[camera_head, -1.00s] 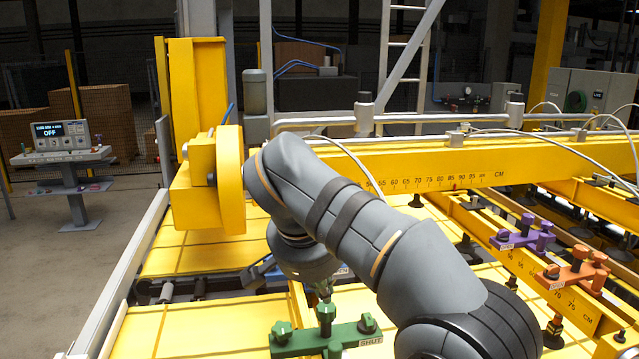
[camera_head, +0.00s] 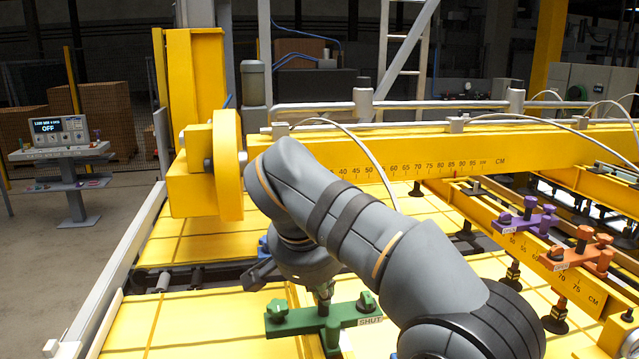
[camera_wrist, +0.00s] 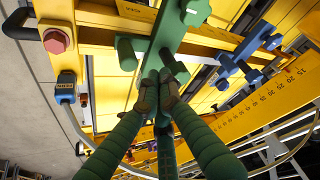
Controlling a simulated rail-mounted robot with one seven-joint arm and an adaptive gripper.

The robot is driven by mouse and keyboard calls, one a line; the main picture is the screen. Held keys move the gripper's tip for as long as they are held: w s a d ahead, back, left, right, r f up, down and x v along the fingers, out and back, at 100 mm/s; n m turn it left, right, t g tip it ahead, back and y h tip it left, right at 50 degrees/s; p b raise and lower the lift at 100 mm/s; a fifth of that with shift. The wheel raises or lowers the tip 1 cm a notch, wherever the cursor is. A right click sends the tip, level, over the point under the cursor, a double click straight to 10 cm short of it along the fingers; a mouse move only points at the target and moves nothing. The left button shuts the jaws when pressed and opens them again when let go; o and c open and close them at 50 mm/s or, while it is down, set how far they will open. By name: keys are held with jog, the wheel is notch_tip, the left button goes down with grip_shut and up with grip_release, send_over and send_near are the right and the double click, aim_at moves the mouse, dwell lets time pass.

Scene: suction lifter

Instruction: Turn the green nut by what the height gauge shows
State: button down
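The green fitting (camera_head: 298,318) is a bar with several knobs and a tag reading SHUT, low in the head view. In the wrist view the green fitting (camera_wrist: 172,30) runs down from the top, with a knob on either side. I cannot tell for sure which knob is the green nut. My gripper (camera_wrist: 159,92) reaches the fitting's near end with its fingertips close together. Whether they are closed on a knob is hidden. A CM scale (camera_head: 430,168) runs along the yellow beam; I cannot make out a pointer on it.
A purple fitting (camera_head: 524,222) and an orange fitting (camera_head: 580,250) stand on the right. A blue fitting (camera_wrist: 235,62) lies beyond the green one. A red hexagonal knob (camera_wrist: 56,40) is at the upper left. A console (camera_head: 60,130) reading OFF stands far left.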

jog(key=shift+w+r, duration=0.1)
jog(key=shift+w, duration=0.25)
dwell(0.6)
jog(key=shift+a, duration=0.15)
jog(key=shift+w+a+p, duration=0.15)
jog(key=shift+a+p, duration=0.25)
jog(key=shift+a, duration=0.25)
jog(key=shift+w+a, duration=0.1)
jog(key=shift+a, duration=0.2)
jog(key=shift+s+a, duration=0.2)
jog(key=shift+a, duration=0.05)
dwell(0.4)
notch_tip(320, 180, up, 6)
jog(key=p, duration=0.5)
